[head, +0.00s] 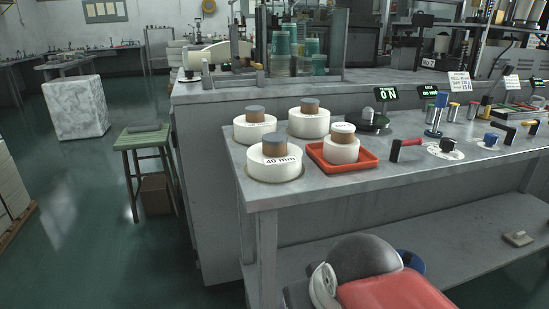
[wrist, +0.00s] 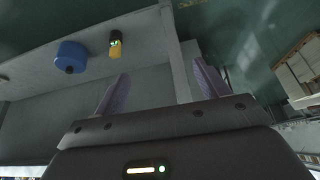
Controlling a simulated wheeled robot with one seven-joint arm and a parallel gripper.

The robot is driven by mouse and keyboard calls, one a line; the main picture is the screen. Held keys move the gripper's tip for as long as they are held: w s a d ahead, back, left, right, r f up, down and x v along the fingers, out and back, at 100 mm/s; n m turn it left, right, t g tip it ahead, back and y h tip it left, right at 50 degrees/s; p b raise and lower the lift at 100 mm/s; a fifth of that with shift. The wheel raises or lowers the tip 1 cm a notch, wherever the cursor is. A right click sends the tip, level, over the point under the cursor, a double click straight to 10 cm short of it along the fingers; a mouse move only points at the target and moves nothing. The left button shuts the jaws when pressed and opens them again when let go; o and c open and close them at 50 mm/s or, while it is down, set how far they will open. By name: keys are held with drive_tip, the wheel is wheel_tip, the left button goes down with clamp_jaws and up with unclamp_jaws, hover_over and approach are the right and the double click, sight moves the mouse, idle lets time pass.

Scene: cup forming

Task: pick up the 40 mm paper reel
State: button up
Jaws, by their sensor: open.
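The 40 mm paper reel (head: 272,172) is a wide white roll with a brown core and grey top, labelled "40 mm". It stands upright at the front left corner of the grey bench (head: 400,175) in the head view. My gripper (wrist: 158,88) shows in the wrist view with its two purple fingers spread apart and nothing between them. The reel is not visible in the wrist view, so the gripper is away from it.
Two similar reels (head: 254,129) (head: 309,122) stand close behind it. A smaller reel (head: 341,149) sits in an orange tray (head: 371,163) just right. A green stool (head: 146,138) stands left of the bench. A blue roll (wrist: 70,57) and a yellow-black object (wrist: 115,44) show in the wrist view.

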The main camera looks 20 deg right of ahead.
drive_tip(key=w+d+r+m+g, duration=0.1)
drive_tip(key=w+r, duration=0.6)
drive_tip(key=r, duration=0.3)
drive_tip(key=w+d+r+g, duration=0.1)
drive_tip(key=w+r, duration=0.7)
drive_tip(key=r, duration=0.1)
drive_tip(key=m, duration=0.1)
approach(275, 137)
drive_tip(key=f, duration=0.2)
drive_tip(key=shift+g+h, duration=0.3)
drive_tip(key=shift+w+b+x, duration=0.1)
drive_tip(key=shift+w+x, duration=0.05)
drive_tip(key=shift+x, duration=1.1)
drive_tip(key=shift+w+b+x, duration=0.1)
drive_tip(key=shift+w+x, duration=0.05)
drive_tip(key=shift+x, duration=1.05)
drive_tip(key=shift+w+b+x, duration=0.1)
drive_tip(key=shift+w+x, duration=0.1)
drive_tip(key=shift+x, duration=1.05)
drive_tip(key=shift+a+r, duration=0.1)
drive_tip(key=shift+a, duration=0.15)
clamp_jaws()
